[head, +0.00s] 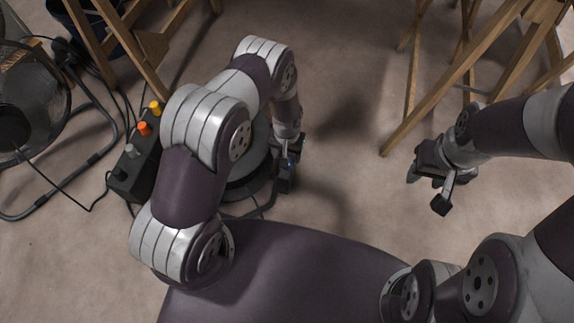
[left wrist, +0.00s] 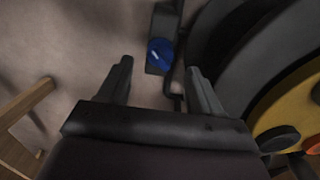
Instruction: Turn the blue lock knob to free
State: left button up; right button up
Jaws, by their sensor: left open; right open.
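The blue lock knob (left wrist: 160,52) shows in the left wrist view, on a small dark block (left wrist: 165,22) at top centre. A pale mark runs slantwise across its face. My left gripper (left wrist: 159,67) is open, its two fingers apart and nothing between them. The knob appears beyond the fingertips, roughly centred in the gap; I see no contact. In the head view my left gripper (head: 288,165) points down beside a dark round machine (head: 255,165), and my arm hides much of both. The knob is not clear there. My right gripper (head: 428,190) is open and empty over the floor.
A dark control box (head: 138,170) with yellow, orange and grey knobs stands left of my left arm. A fan (head: 30,100) and cables lie farther left. Wooden trestle legs (head: 425,90) stand at upper right. The floor (head: 345,180) between my grippers is clear.

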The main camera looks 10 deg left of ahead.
pick_arm(q)
notch_tip(320, 180, down, 5)
jog(key=shift+r+b, duration=0.1)
jog(key=shift+b, duration=0.9)
pick_arm(e)
notch_tip(320, 180, down, 3)
pick_arm(q)
jog(key=shift+c, duration=0.3)
jog(key=c, duration=1)
